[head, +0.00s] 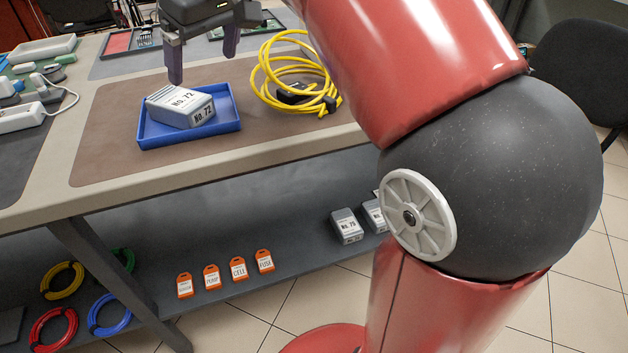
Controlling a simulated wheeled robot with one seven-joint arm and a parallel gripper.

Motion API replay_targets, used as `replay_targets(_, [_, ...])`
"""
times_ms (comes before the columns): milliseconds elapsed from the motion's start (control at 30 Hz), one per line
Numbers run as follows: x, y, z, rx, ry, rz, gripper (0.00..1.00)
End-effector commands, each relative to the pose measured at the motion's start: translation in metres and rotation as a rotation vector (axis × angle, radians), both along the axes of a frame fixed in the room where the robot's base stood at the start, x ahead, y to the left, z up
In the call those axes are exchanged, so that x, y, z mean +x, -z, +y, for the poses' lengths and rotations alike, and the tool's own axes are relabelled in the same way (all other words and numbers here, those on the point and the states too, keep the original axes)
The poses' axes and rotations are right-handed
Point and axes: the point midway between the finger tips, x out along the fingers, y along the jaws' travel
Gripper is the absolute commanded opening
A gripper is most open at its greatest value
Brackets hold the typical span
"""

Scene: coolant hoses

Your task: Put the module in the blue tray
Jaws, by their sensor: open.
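The module, a grey block with white "No. 72" labels (182,108), sits in the blue tray (190,136) on the table in the head view. It looks slightly tilted, with its left end towards the tray's left wall. My gripper (203,66) is above the tray, its two dark fingers spread wide apart and pointing down. The gripper is open and nothing is between the fingers. The left finger's tip is close above the module's back edge in the picture; I cannot tell whether it touches.
A coiled yellow hose (290,80) lies right of the tray. A red-and-grey parts tray (130,40) is behind. The lower shelf (200,230) holds orange tags (238,268), grey modules (347,226) and coloured coils (62,281). The brown mat (110,165) is clear in front of the tray.

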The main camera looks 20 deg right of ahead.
Motion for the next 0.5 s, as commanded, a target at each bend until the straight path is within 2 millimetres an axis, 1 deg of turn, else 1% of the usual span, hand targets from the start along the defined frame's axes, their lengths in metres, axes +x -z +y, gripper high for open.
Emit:
replay_targets(33, [-0.021, 0.011, -0.012, -0.002, 0.057, -0.007, 0.83])
replay_targets(167, [-0.066, 0.051, -0.04, 0.0, 0.211, -0.028, 0.83])
replay_targets(200, [-0.08, 0.066, -0.048, 0.0, 0.257, -0.034, 0.83])
replay_targets(267, [-0.102, 0.089, -0.059, 0.005, 0.319, -0.044, 0.83])
replay_targets(300, [-0.115, 0.104, -0.066, 0.007, 0.355, -0.05, 0.83])
replay_targets(500, [-0.17, 0.175, -0.09, 0.026, 0.503, -0.078, 0.83])
